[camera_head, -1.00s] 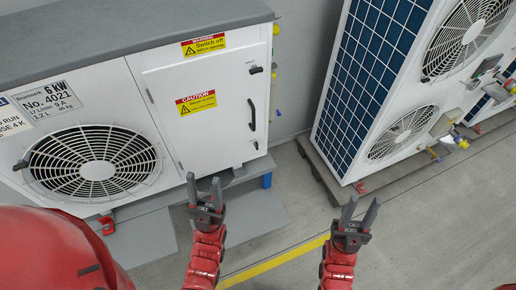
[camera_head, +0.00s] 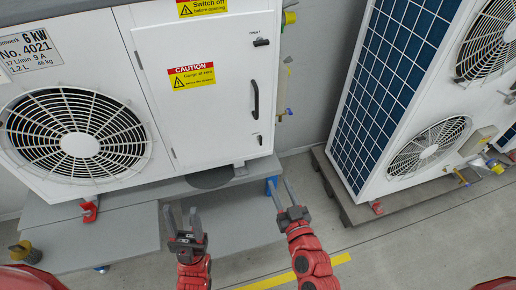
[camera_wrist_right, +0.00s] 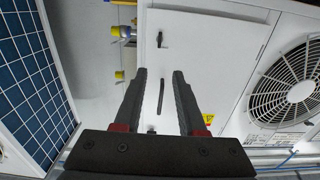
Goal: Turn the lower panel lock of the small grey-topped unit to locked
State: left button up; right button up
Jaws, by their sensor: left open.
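The small grey-topped unit (camera_head: 220,120) stands at the left in the head view, with a white door panel and a black handle (camera_head: 255,98). The lower panel lock (camera_head: 259,139) is a small dark piece below the handle; its setting is too small to tell. The upper lock (camera_head: 262,42) lies sideways above. My right gripper (camera_head: 279,182) is open and empty, in front of the unit's lower right corner and apart from it. My left gripper (camera_head: 181,210) is open and empty, below the door.
A taller unit with a blue grille (camera_head: 385,90) stands on a pallet (camera_head: 345,205) at the right. A grey plinth (camera_head: 135,193) lies under the small unit. Yellow-capped pipe fittings (camera_head: 289,18) stick out of its right side. Open floor lies between the units and in front.

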aim_at(261, 140)
jog(key=p+x, duration=0.2)
jog(key=x, duration=1.5)
jog(key=shift+w, duration=0.1)
grip_shut()
